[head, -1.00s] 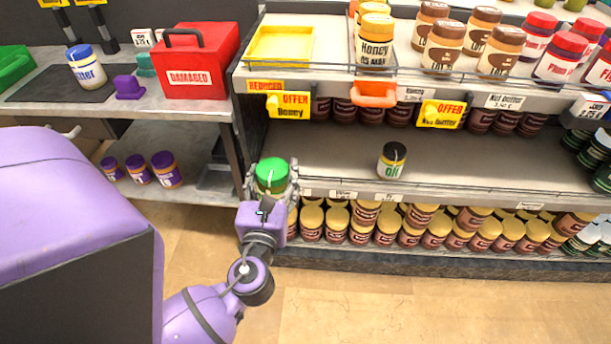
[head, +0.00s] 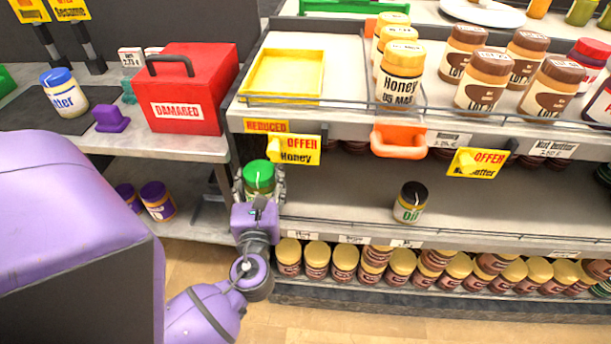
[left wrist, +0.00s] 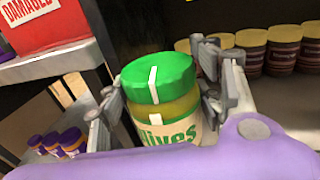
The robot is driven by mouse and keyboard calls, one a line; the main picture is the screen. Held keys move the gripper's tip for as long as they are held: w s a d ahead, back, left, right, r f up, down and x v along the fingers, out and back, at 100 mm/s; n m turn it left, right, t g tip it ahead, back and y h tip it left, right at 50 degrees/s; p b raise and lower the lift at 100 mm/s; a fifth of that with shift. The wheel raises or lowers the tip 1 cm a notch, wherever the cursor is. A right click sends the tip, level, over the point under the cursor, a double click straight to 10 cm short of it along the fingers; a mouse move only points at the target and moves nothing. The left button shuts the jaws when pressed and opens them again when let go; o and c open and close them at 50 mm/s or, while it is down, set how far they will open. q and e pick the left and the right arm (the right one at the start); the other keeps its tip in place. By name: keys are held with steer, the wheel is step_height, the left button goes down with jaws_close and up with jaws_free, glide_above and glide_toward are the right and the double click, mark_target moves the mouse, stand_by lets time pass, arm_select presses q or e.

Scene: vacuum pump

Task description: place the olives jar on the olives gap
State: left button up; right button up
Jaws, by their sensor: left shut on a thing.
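The olives jar, with a green lid and a green-lettered label, is in my left gripper; the jar (head: 259,176) shows in the head view at the left end of the middle shelf, and upright, slightly tilted, in the left wrist view (left wrist: 162,90). My left gripper (head: 260,190) is shut on it, a finger on each side of the glass. I cannot tell whether the jar touches the shelf. No gap marked for olives can be made out. The middle shelf (head: 335,200) is mostly bare, with one black-lidded oil jar (head: 410,202) to the right. My right gripper is not in view.
A yellow tray (head: 285,76) and honey jars (head: 401,75) stand on the upper shelf. An orange holder (head: 398,138) and yellow offer signs (head: 292,150) hang from its front edge. A red box (head: 186,90) stands on the left counter. Several gold-lidded jars (head: 344,262) fill the lower shelf.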

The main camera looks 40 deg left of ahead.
arm_select(q)
steer(key=w+d+f+b, duration=0.3)
steer(key=w+f+b, duration=0.1)
steer(key=w+f, duration=0.8)
steer(key=shift+w+d+f, duration=0.2)
steer(key=shift+w+f, duration=0.05)
steer(key=shift+w, duration=0.25)
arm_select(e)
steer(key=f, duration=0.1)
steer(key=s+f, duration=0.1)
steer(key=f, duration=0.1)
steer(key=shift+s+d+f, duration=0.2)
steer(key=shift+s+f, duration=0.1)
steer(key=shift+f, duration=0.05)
arm_select(q)
steer(key=shift+f, duration=0.2)
steer(key=o, duration=1.7)
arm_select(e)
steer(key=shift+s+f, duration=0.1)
arm_select(q)
steer(key=shift+o, duration=0.2)
